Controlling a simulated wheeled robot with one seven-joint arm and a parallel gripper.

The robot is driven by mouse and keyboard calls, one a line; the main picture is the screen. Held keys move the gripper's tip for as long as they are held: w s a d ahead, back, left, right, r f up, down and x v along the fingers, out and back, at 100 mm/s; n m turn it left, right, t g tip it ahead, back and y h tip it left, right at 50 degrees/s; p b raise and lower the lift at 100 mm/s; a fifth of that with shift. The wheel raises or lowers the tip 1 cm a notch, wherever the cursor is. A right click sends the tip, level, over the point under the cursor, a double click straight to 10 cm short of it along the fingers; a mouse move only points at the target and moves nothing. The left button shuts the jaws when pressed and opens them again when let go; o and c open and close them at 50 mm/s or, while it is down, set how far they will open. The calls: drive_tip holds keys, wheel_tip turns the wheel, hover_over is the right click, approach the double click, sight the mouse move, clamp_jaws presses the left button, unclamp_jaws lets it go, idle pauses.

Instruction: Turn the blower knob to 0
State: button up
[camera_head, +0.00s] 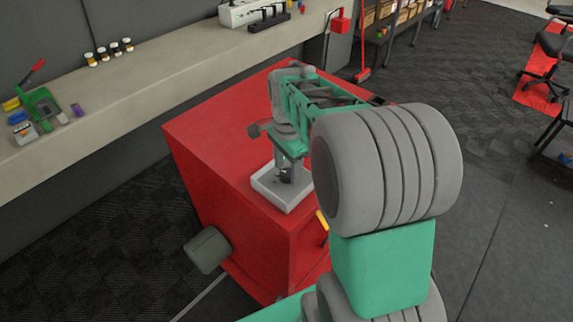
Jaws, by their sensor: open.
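A red cabinet (215,130) stands in the middle of the camera_head view. A small pale grey square box (282,204) with a raised rim sits on its top, near the front edge. My gripper (284,178) points down over this box, its fingers open. A small dark shape shows between and below the fingers. I cannot tell whether it is the blower knob or whether the fingers touch it. No markings or 0 can be read. My arm's large grey joint and green link cover the cabinet's right side.
A dark green cylinder (207,249) sticks out from the cabinet's lower left side. A long pale bench (150,75) along the wall carries small jars, a green dustpan and a white device (242,12). Dark floor is open at the right, with chairs farther back.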

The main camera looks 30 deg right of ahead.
drive_tip(key=shift+f, duration=0.3)
drive_tip(key=shift+c, duration=0.3)
clamp_jaws()
